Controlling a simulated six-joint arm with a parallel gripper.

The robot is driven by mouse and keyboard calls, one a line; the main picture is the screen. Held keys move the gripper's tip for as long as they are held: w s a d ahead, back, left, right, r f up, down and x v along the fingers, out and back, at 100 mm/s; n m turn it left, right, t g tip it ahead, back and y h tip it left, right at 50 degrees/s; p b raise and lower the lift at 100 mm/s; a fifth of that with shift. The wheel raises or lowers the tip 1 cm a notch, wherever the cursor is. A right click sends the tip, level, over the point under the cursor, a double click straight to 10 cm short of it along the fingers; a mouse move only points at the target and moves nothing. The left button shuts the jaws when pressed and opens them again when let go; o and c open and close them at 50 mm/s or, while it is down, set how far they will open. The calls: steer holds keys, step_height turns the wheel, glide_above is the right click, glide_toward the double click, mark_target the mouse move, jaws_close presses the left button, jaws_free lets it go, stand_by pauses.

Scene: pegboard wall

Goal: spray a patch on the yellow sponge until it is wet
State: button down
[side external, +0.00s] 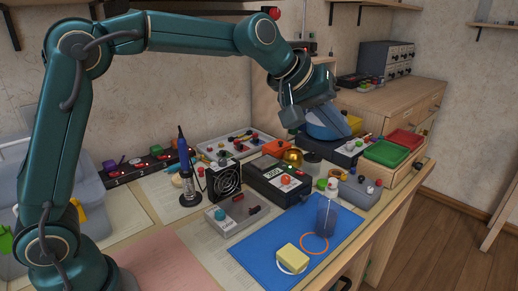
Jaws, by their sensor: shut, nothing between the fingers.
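The yellow sponge (293,254) lies on the blue mat (262,243) near the front edge of the bench, partly over a white ring. No wet patch can be made out on it at this size. A dark translucent container (326,216) stands upright on the mat just behind and right of the sponge, by an orange ring (314,243). I cannot tell whether it is a spray bottle or a cup. My gripper (294,116) is shut and empty, high above the back of the bench, in front of a blue rounded object (328,124) and well away from the sponge.
A black box with a display (277,183), a small fan (224,178) and a soldering iron in its stand (187,175) stand left of and behind the mat. Red (405,139) and green (385,153) trays are at the right. The mat's left part is clear.

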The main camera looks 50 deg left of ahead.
glide_above(333, 183)
steer(key=f, duration=0.6)
steer(key=shift+s+a+f, duration=0.15)
steer(key=shift+s+f, duration=0.05)
steer(key=shift+f, duration=0.05)
steer(key=shift+a+f, duration=0.15)
steer(key=shift+f, duration=0.45)
stand_by(1.2)
steer(key=shift+f, duration=0.4)
stand_by(0.4)
steer(key=shift+r, duration=0.45)
